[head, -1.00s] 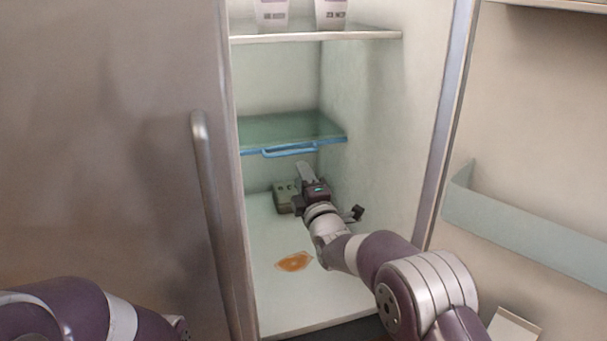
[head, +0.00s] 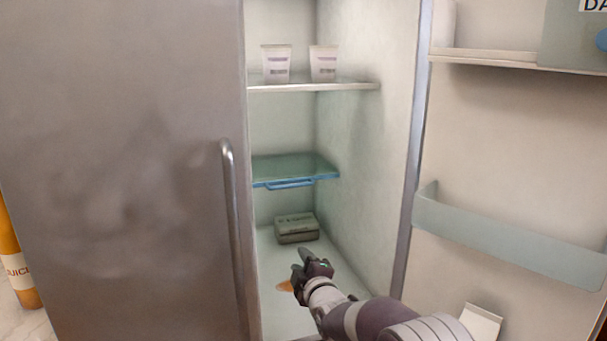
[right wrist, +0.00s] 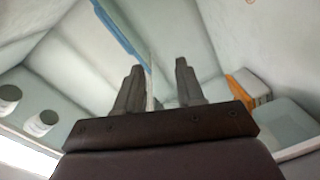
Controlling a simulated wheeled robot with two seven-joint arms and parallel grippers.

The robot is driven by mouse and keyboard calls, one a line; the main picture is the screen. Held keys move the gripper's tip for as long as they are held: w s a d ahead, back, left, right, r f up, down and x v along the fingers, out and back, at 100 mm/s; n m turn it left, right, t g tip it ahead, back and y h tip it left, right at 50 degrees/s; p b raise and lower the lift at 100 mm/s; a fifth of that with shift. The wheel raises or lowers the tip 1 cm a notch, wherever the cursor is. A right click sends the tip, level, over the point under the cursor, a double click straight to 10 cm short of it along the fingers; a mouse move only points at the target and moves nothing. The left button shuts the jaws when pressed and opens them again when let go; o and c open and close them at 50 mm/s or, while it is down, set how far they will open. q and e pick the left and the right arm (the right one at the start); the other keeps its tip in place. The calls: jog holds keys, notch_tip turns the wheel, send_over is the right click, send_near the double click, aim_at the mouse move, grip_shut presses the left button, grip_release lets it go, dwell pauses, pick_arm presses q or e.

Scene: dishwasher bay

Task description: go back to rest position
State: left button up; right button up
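My right gripper (head: 304,264) is inside the open fridge, low over the fridge floor, in front of a grey box and apart from it. The right wrist view shows its two fingers (right wrist: 159,68) spread with nothing between them. My right arm reaches in from the bottom right of the head view. My left gripper is in neither current view.
The grey box (head: 297,229) sits at the back of the fridge floor. Above are a blue-edged shelf (head: 300,170) and two white cups (head: 276,65). The fridge door bin (head: 510,238) stands right.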

jog(key=s+d+f+m+g+h, duration=0.2)
jog(key=s+d+f+m+g, duration=0.2)
jog(key=s+f, duration=0.3)
jog(key=s+d+f+m+g+h, duration=0.1)
jog(key=s+d+f+m+g, duration=0.2)
jog(key=s+f+m+g, duration=0.25)
jog(key=s+d+f+m+g+h, duration=0.1)
jog(key=s+d+m, duration=0.15)
jog(key=s, duration=0.45)
jog(key=s+d+f+m+g+h, duration=0.1)
jog(key=s+d+f+g, duration=0.15)
jog(key=s, duration=0.35)
jog(key=s+d+r+m+g, duration=0.1)
jog(key=s+d+m, duration=0.15)
jog(key=s, duration=0.45)
jog(key=s+d+r+m+g, duration=0.1)
jog(key=s+d, duration=0.2)
jog(key=s, duration=0.4)
pick_arm(q)
notch_tip(320, 180, up, 15)
jog(key=p, duration=1.4)
jog(key=shift+s+p, duration=0.25)
jog(key=shift+p, duration=0.05)
pick_arm(e)
notch_tip(320, 180, up, 16)
jog(key=d, duration=0.1)
jog(key=shift+w+f, duration=0.15)
jog(key=shift+w, duration=0.2)
